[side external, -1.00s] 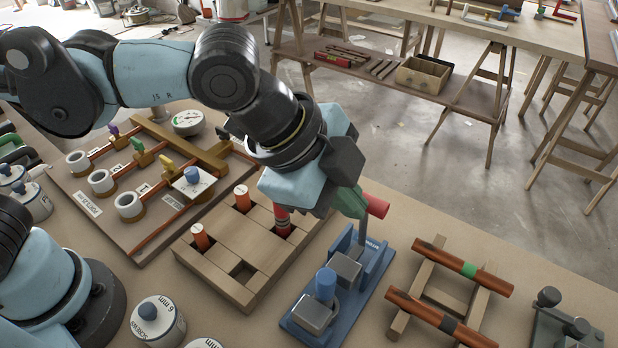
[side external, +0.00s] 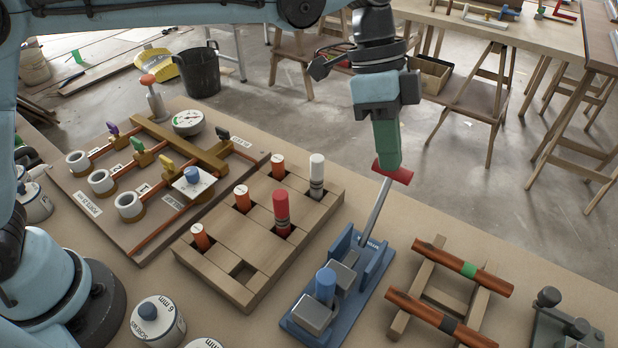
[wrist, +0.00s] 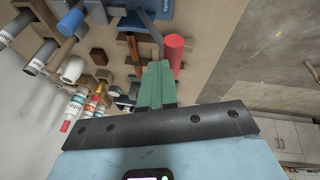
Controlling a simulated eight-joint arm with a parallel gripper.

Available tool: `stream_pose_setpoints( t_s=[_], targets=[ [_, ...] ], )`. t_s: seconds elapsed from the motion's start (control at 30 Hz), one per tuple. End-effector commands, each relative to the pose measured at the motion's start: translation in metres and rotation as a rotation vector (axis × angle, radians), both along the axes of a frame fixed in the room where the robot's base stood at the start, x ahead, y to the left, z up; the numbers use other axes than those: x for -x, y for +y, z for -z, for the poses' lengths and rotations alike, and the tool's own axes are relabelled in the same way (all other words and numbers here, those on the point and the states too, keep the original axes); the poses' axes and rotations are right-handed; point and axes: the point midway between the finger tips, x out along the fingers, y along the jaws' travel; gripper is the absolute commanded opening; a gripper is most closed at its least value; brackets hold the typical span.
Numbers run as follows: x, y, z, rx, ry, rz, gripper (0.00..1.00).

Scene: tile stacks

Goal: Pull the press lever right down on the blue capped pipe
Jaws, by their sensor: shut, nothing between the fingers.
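The press has a blue base (side external: 375,280) on the bench at front centre. The blue capped pipe (side external: 325,284) stands upright in its grey block. The metal press lever (side external: 375,212) rises from the back of the press and leans up to the right. It ends in a red handle (side external: 401,175). My gripper (side external: 388,166) has green fingers, shut and empty, pointing down at the handle. The fingers overlap the handle in the side view; I cannot tell whether they touch it. The wrist view shows the red handle (wrist: 174,50) just right of the green fingertips (wrist: 157,66).
Copper pipes lie on a wooden rack (side external: 425,275) to the right. A valve board (side external: 150,225) is farther left. Open floor lies behind the bench.

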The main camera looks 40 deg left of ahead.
Motion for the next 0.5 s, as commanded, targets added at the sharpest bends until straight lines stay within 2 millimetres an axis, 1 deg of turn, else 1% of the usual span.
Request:
stream_pose_setpoints(
  t_s=[0.03, 0.2, 0.3, 0.5],
  targets=[
    [-0.008, 0.0, 0.003, -0.001, -0.001, -0.002, 0.0],
    [-0.026, 0.0, 0.013, -0.001, -0.001, -0.002, 0.0],
    [-0.034, 0.0, 0.018, -0.001, -0.002, -0.002, 0.0],
    [-0.045, 0.0, 0.027, -0.001, -0.003, -0.001, 0.0]
  ],
)
